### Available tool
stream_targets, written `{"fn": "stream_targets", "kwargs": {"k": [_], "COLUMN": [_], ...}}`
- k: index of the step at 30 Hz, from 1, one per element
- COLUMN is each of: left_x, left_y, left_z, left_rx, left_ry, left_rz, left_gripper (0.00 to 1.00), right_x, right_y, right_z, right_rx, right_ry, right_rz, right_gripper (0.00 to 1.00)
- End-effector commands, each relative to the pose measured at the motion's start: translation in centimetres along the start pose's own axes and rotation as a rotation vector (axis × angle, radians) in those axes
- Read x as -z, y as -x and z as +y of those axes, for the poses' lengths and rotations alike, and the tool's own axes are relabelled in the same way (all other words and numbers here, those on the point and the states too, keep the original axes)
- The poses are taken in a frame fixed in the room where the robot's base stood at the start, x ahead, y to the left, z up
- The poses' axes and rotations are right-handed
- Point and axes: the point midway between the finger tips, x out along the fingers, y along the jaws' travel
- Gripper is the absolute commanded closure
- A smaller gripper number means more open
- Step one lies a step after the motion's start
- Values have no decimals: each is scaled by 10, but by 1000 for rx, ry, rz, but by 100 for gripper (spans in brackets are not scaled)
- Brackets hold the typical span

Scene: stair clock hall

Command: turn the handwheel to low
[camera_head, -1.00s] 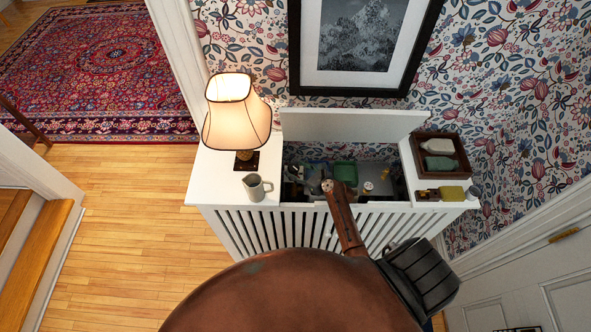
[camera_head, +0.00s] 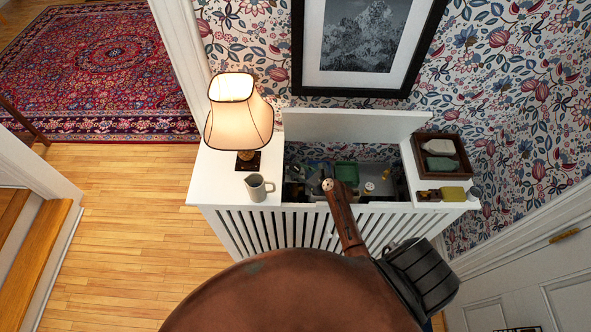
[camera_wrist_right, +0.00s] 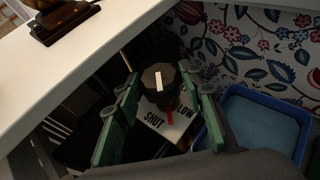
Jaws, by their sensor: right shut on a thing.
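The handwheel (camera_wrist_right: 158,79) is a dark, many-sided knob with a white bar on its face, seen in the right wrist view. My right gripper (camera_wrist_right: 164,82) has its green fingers on either side of it and is shut on it. Below the wheel is a pale label plate (camera_wrist_right: 178,128) with the words SHUT and LOW. A red mark (camera_wrist_right: 169,115) lies between these two words. Part of the plate is hidden by the wheel and fingers. In the head view, the wheel cannot be made out inside the open cabinet. My left gripper is not in view.
The white slatted cabinet (camera_head: 232,232) has its lid (camera_head: 350,125) raised. A lit lamp (camera_head: 238,118) and a grey mug (camera_head: 257,188) stand on its left top; a brown tray (camera_head: 424,140) is at the right. A blue bin (camera_wrist_right: 238,130) sits close right of my fingers.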

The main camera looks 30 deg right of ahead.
Motion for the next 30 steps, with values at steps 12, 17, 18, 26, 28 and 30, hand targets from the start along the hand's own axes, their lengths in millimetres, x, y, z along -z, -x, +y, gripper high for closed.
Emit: {"fn": "stream_targets", "kwargs": {"k": [12, 17, 18, 26, 28, 30], "left_x": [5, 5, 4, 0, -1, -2], "left_y": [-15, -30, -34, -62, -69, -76], "left_z": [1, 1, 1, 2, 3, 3], "left_rx": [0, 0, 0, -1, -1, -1], "left_ry": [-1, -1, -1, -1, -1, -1], "left_rz": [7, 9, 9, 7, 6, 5], "left_gripper": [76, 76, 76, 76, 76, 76], "right_x": [0, 0, 0, -1, -1, -2], "right_y": [-2, -3, -4, -6, -6, -7], "right_z": [-2, -4, -5, -7, -7, -7], "right_rx": [-101, -210, -242, -446, -496, -541], "right_ry": [46, 92, 106, 188, 209, 228], "right_rz": [-3, -4, -4, -4, -4, -3], "right_gripper": [88, 88, 88, 88, 88, 88]}}
